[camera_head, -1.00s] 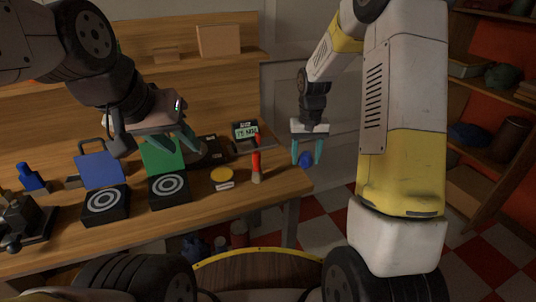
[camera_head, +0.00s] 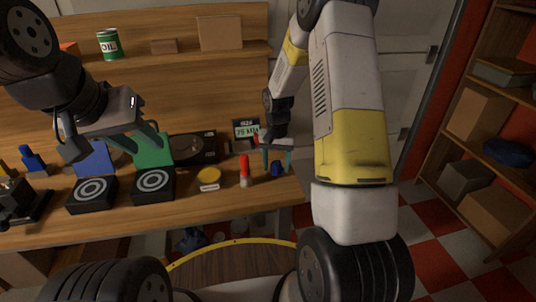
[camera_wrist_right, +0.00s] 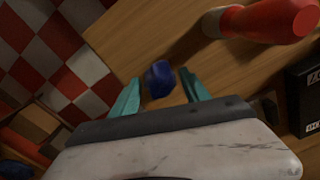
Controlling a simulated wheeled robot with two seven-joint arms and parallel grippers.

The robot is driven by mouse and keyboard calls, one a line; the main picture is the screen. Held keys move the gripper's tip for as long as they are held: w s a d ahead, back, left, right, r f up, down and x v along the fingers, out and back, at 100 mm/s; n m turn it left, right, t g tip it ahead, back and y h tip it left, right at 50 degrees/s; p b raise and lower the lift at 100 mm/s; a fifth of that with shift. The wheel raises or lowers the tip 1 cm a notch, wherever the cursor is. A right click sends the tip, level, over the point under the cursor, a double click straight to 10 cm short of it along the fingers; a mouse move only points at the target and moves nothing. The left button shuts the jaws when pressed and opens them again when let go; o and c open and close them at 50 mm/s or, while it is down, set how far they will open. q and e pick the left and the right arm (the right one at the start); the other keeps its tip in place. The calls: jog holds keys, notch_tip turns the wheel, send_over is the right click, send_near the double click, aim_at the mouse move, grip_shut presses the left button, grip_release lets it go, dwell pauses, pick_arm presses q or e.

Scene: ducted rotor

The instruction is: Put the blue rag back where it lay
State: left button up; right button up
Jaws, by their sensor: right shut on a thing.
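The blue rag (camera_head: 276,170) is a small dark blue bundle held at the fingertips of my right gripper (camera_head: 277,161), by the right end of the workbench (camera_head: 225,207). In the right wrist view, the rag (camera_wrist_right: 158,80) shows between the teal fingers of my right gripper (camera_wrist_right: 158,90), with wooden benchtop behind it. I cannot tell whether the rag touches the top. My left gripper (camera_head: 137,142) is open and seems empty, above the blue and green panels at the bench's left.
A display box (camera_head: 246,130) is behind. Another dark blue thing (camera_head: 508,152) lies on the right shelf. The bench's front right corner is clear.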

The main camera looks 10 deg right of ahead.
aim_at(276, 161)
jog(key=shift+f, duration=0.8)
jog(key=o, duration=1.6)
jog(key=shift+f, duration=0.1)
notch_tip(276, 161, up, 12)
jog(key=s+r+n+t, duration=0.15)
jog(key=s+r, duration=0.35)
jog(key=r, duration=0.5)
jog(key=s+r+n+t, duration=0.1)
jog(key=s+r, duration=0.2)
jog(key=s, duration=0.3)
jog(key=s+a+r+t+y, duration=0.1)
jog(key=s+r+t, duration=0.1)
jog(key=s, duration=0.5)
jog(key=s+a+r+n+t+y, duration=0.1)
jog(key=s+r, duration=0.4)
jog(key=s, duration=0.1)
jog(key=shift+s+a+n+t, duration=0.1)
jog(key=shift+s+n+t, duration=0.1)
jog(key=shift+n+t, duration=0.15)
